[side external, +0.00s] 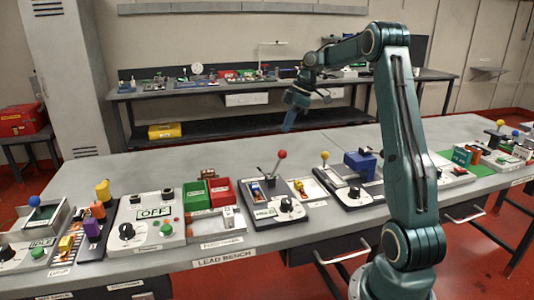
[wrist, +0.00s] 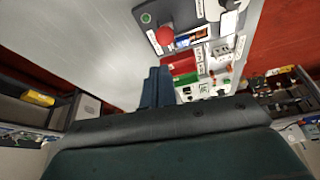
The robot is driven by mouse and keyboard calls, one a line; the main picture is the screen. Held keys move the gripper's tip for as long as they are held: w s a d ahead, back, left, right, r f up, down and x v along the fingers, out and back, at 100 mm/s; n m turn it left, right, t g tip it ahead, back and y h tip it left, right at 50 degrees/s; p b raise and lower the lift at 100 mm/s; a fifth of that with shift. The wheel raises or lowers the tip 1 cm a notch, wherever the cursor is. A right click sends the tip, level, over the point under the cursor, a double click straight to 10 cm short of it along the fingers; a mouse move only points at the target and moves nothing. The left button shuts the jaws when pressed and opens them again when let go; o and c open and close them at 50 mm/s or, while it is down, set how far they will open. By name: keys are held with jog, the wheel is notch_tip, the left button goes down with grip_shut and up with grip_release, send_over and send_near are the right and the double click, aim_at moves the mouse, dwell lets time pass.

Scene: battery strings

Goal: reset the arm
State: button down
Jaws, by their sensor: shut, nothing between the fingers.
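My gripper (side external: 291,122) is raised above the far part of the lead bench (side external: 130,168) in the side external view, pointing down and holding nothing. Its dark blue fingers (wrist: 156,88) also show in the wrist view, close together. The gripper is apart from everything on the bench. The station with the red-ball lever (side external: 281,154) stands in front of and below it; the red ball also shows in the wrist view (wrist: 165,37).
Along the bench's front stand an OFF panel (side external: 153,212), a green bin (side external: 195,195), a red bin (side external: 223,191) and a blue block (side external: 360,164). The bench's rear strip is clear. A back bench (side external: 215,88) holds small items.

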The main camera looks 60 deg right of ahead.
jog(key=shift+s+d+r, duration=0.65)
jog(key=shift+s+r, duration=0.1)
jog(key=shift+s, duration=0.05)
jog(key=s+a+r+m+h, duration=0.15)
jog(key=a+r, duration=0.25)
jog(key=a, duration=0.7)
jog(key=s+a+r+m, duration=0.1)
jog(key=a+r+m, duration=0.15)
jog(key=a, duration=0.85)
jog(key=s+a+f+m+t, duration=0.1)
jog(key=s+a+f, duration=0.1)
jog(key=s+a, duration=0.3)
jog(key=s+a+f+m+t, duration=0.1)
jog(key=s+a+f+m, duration=0.1)
jog(key=s+a, duration=0.4)
jog(key=s+h, duration=0.1)
jog(key=s, duration=0.4)
jog(key=shift+s+a+f, duration=0.2)
jog(key=shift+s+f, duration=0.05)
jog(key=shift+s, duration=0.1)
